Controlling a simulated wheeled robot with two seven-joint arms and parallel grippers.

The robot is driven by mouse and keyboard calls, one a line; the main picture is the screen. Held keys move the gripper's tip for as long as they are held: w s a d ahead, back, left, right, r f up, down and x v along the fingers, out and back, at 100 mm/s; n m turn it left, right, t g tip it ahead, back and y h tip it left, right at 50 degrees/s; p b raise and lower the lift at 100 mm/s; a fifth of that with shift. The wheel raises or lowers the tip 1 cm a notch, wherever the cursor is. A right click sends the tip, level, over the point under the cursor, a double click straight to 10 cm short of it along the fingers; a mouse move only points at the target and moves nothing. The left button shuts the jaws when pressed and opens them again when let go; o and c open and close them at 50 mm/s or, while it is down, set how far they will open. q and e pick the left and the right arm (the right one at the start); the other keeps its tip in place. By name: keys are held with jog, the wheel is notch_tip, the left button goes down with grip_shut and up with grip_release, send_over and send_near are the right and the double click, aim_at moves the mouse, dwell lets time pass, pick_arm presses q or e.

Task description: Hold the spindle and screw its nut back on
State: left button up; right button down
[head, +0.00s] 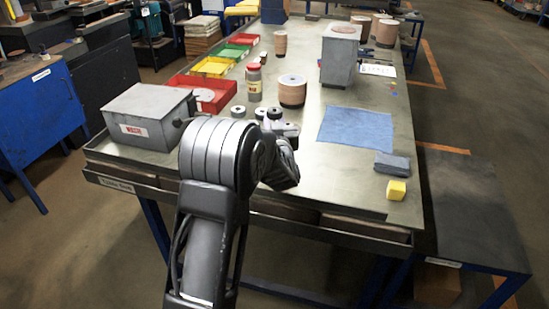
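One arm, which I take to be my left, rises from the bottom edge left of centre and bends over the table's front edge. Its dark wrist points right, and I cannot make out the gripper's fingers. Just beyond the wrist is a small grey metal part with rounded knobs (277,117), partly hidden by my arm. It may be the spindle, but I cannot tell. Two small pale ring-like pieces (238,111) stand beside it to the left. I cannot pick out the nut for sure. My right gripper is not in view.
The metal table (330,185) holds a grey box (150,115) at left, red, yellow and green bins (213,86), a red-capped jar (254,82), brown disc stacks (292,92), and a grey case (340,55). A blue cloth (356,129) and yellow block (396,190) lie at right. The front right is mostly clear.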

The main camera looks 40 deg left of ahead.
pick_arm(q)
grip_shut()
dwell(1.0)
jog(key=shift+w+r, duration=0.1)
jog(key=shift+r, duration=0.2)
